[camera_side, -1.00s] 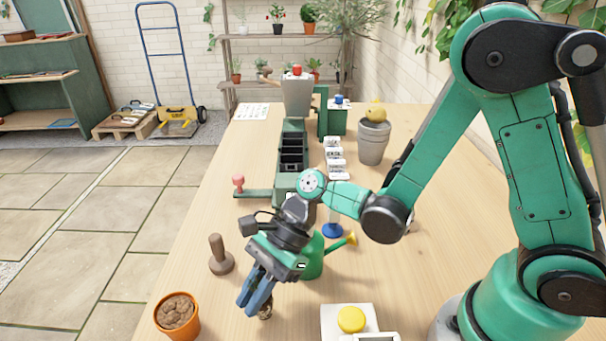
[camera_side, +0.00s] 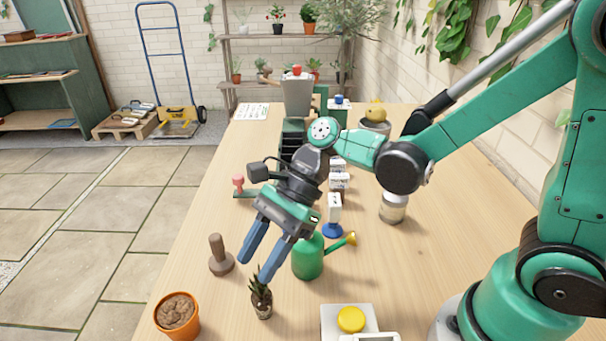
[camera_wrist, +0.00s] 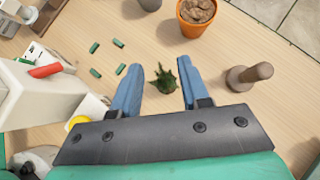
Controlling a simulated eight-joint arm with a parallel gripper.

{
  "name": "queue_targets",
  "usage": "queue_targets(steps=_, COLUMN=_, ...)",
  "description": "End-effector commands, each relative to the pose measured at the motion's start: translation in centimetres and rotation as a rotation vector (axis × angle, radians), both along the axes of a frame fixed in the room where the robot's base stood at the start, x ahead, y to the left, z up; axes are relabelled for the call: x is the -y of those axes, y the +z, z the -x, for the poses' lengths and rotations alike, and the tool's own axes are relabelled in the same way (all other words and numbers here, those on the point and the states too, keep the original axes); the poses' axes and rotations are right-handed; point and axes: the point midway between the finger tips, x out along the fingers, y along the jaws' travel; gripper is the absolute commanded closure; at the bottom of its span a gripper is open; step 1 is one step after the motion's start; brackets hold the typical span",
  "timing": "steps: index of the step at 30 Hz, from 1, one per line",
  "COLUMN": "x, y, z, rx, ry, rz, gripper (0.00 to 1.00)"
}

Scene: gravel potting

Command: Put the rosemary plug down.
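The rosemary plug (camera_side: 261,299), a small dark green plant with a brown root plug, stands upright on the table, right of the orange pot. In the wrist view the plug (camera_wrist: 165,80) shows between the two blue fingers, with a gap on each side. My gripper (camera_side: 258,269) is open and empty; in the side view its fingers are spread above the plug. The wrist view also shows my gripper (camera_wrist: 157,76) open.
An orange pot of brown soil (camera_side: 177,315) stands left of the plug. A brown tamper (camera_side: 221,256) is behind it, a green watering can (camera_side: 308,258) is close to the right. A yellow button (camera_side: 351,319) sits on a white box at front right. Green pieces (camera_wrist: 95,72) lie on the table.

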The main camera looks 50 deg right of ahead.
Motion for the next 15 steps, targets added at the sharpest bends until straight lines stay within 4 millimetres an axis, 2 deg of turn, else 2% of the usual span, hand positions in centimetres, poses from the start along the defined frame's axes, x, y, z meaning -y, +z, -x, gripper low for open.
queue_targets(steps=6, x=0.0, y=2.3, z=0.0, rx=0.000, ry=0.000, rz=0.000, gripper=0.60)
queue_targets(steps=15, x=0.0, y=3.1, z=0.0, rx=0.000, ry=0.000, rz=0.000, gripper=0.60)
